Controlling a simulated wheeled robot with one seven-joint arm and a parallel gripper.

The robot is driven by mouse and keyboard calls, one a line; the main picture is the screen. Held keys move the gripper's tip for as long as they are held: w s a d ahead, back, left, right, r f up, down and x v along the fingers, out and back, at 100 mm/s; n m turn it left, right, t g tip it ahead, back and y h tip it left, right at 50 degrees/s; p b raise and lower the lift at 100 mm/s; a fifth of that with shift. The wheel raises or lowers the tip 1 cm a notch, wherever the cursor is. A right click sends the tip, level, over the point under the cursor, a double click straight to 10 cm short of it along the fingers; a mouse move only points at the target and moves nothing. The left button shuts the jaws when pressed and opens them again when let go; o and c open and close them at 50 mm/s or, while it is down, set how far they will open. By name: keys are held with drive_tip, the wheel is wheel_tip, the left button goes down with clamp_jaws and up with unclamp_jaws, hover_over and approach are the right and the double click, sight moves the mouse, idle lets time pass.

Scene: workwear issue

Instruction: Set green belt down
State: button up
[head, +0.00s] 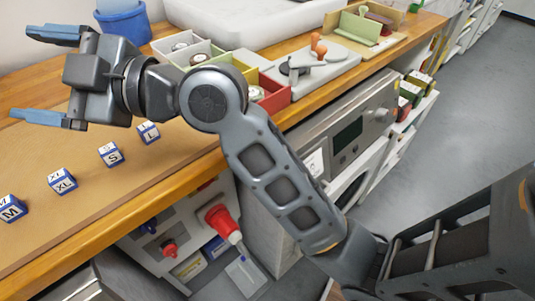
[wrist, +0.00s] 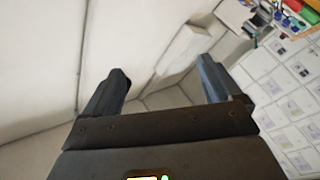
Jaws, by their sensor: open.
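My gripper (head: 24,74) is open and empty, above the left part of the wooden counter (head: 100,215). Its two blue-grey fingers point left in the head view. In the wrist view my gripper (wrist: 162,70) has its fingers wide apart with nothing between them, facing pale wall-like surfaces. I cannot make out a green belt for certain in either view. A light green upright piece (head: 362,25) stands in a tray at the far end of the counter, but I cannot tell that it is a belt.
Size cubes marked M (head: 11,209), XL (head: 62,181), S (head: 110,154) and L (head: 148,133) stand on the counter. Coloured bins, including a red one (head: 274,94), and a blue bucket (head: 124,24) are behind. A grey stand (head: 312,62) is farther right. The counter's front strip is clear.

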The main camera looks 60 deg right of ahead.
drive_tip(key=s+d+f+m+h, duration=0.2)
drive_tip(key=s+f+m+h, duration=0.7)
drive_tip(key=s+f+m, duration=0.7)
drive_tip(key=s+d+f+n+g, duration=0.1)
drive_tip(key=s+d+f, duration=0.1)
drive_tip(key=s, duration=0.9)
drive_tip(key=s+d+f+n+g, duration=0.1)
drive_tip(key=s+d, duration=0.3)
drive_tip(key=s, duration=0.8)
drive_tip(key=shift+f+g, duration=0.3)
drive_tip(key=shift+f, duration=0.6)
drive_tip(key=shift+d, duration=0.1)
